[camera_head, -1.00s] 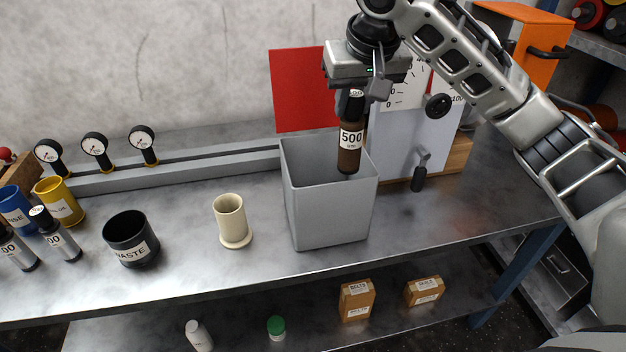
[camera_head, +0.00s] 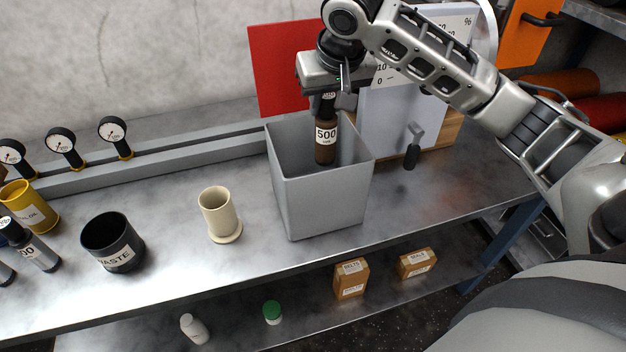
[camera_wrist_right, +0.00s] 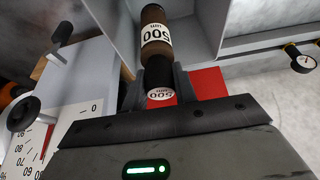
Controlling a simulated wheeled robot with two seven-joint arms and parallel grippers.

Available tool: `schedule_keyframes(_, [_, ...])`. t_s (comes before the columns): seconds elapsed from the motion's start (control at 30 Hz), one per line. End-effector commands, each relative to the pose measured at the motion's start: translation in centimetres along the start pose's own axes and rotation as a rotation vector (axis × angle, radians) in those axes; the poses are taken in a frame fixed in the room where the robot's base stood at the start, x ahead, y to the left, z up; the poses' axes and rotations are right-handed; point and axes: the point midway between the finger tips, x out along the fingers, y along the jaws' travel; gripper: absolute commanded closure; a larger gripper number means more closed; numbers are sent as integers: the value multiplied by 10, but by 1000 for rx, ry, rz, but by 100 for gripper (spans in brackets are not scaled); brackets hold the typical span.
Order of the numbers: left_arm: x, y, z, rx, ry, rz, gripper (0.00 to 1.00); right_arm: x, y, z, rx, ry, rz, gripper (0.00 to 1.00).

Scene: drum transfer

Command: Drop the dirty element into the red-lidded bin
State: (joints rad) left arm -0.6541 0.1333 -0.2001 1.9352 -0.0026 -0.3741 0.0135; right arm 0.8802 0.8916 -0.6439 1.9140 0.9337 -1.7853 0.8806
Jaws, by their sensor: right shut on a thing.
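The dirty element (camera_head: 326,153) is a brown cylinder with a dark cap and a white "500" label; it also shows in the right wrist view (camera_wrist_right: 180,38). My right gripper (camera_head: 328,97) is shut on its capped top and holds it upright, within the mouth of an open grey bin (camera_head: 322,208). The element's lower end shows against the bin's inner walls, below the back rim. A red panel (camera_head: 279,68), apparently the bin's lid, stands raised behind it. In the right wrist view the jaws (camera_wrist_right: 158,84) hold the cap. My left gripper is not in view.
Left of the bin stand a cream cup (camera_head: 217,212) and a black "WASTE" cup (camera_head: 112,243). A lever (camera_head: 412,146) on a grey panel (camera_head: 400,115) is close on the right. Gauges (camera_head: 63,142) line a back rail. Small boxes (camera_head: 350,279) sit on the lower shelf.

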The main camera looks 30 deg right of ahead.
Motion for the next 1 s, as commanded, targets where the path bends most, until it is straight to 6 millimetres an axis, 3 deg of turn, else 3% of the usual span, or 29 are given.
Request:
schedule_keyframes(0.27, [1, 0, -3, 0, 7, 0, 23, 1, 0, 0, 0, 2, 0, 100])
schedule_keyframes(0.3, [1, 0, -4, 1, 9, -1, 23, 1, 0, 0, 0, 2, 0, 64])
schedule_keyframes(0.37, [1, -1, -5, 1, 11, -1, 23, 1, 0, 0, 0, 2, 0, 47])
schedule_keyframes(0.77, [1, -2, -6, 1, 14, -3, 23, -6, 0, 0, 0, 2, 0, 47])
schedule_keyframes(1.0, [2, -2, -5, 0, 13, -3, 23, -53, 0, -1, -1, 7, -2, 47])
